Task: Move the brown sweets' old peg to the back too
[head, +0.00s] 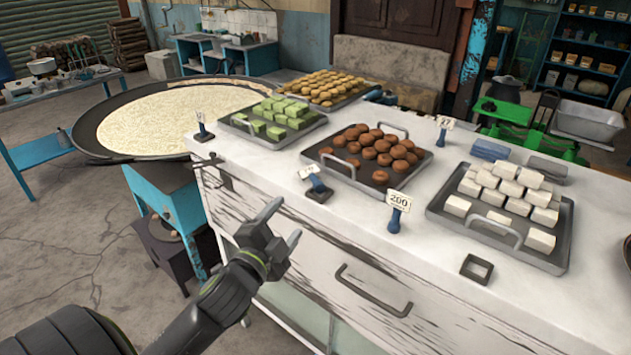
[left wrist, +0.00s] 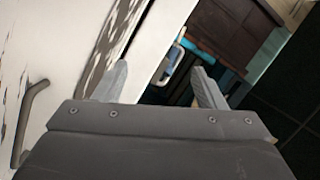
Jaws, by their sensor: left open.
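The brown sweets (head: 372,152) lie heaped on a grey metal tray (head: 338,175) in the middle of the white counter. At its front edge stand a small dark-blue peg with a white tag (head: 318,188) and a blue peg with a tag reading 200 (head: 397,212). I cannot tell which is the old one. Another tagged peg (head: 443,131) stands behind the tray at the back. My left gripper (head: 283,222) is open and empty, in front of the counter, left of and below the front pegs. It also shows in the left wrist view (left wrist: 158,74), with nothing between its fingers.
Trays of green sweets (head: 273,118), yellow sweets (head: 325,87) and white sweets (head: 507,196) share the counter (head: 440,255). A peg (head: 203,130) stands by the green tray. A small square dark frame (head: 477,269) lies at the front right. A green scale (head: 545,130) stands behind.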

